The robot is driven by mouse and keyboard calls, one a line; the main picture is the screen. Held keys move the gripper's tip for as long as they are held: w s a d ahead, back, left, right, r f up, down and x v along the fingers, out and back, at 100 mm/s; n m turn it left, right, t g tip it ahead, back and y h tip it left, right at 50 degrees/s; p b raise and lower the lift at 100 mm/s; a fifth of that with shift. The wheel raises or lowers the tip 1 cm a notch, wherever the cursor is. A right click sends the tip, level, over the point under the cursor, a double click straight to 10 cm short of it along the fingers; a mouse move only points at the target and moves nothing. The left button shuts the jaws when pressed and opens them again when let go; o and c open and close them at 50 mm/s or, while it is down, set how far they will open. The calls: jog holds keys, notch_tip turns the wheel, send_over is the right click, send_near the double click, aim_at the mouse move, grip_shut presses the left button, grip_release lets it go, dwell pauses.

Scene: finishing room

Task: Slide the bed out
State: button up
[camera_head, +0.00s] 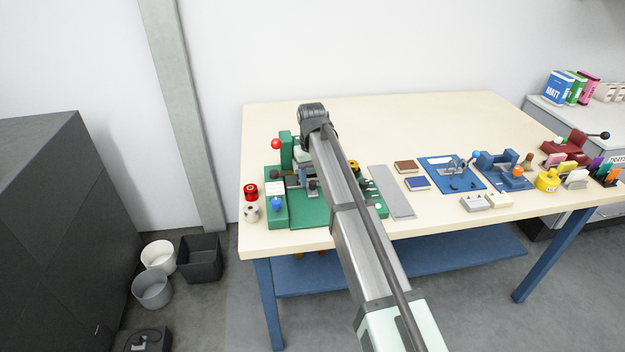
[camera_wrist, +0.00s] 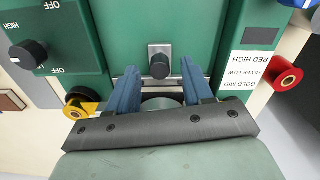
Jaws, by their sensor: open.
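The green machine (camera_head: 308,216) stands at the left end of the table, and its green face (camera_wrist: 205,25) fills the upper wrist view. A black knob (camera_wrist: 159,66) on a small metal plate sits at its middle; in the head view the knob (camera_head: 313,188) is by my arm. My gripper (camera_wrist: 159,82) is open, its two blue fingers on either side of the knob with gaps showing. I cannot tell how deep the fingers reach. A round silver part (camera_wrist: 162,103) shows between the fingers. The bed itself is not clearly distinguishable; my arm hides part of the machine.
A green control panel (camera_wrist: 62,38) with a black dial is left in the wrist view; a white label (camera_wrist: 247,72) and red spool (camera_wrist: 287,76) are right. A grey metal strip (camera_head: 391,192) and blue fixtures (camera_head: 453,174) lie right of my arm. The table's back is clear.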

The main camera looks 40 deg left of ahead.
jog(key=shift+f, duration=0.45)
jog(key=shift+c, duration=0.4)
grip_shut()
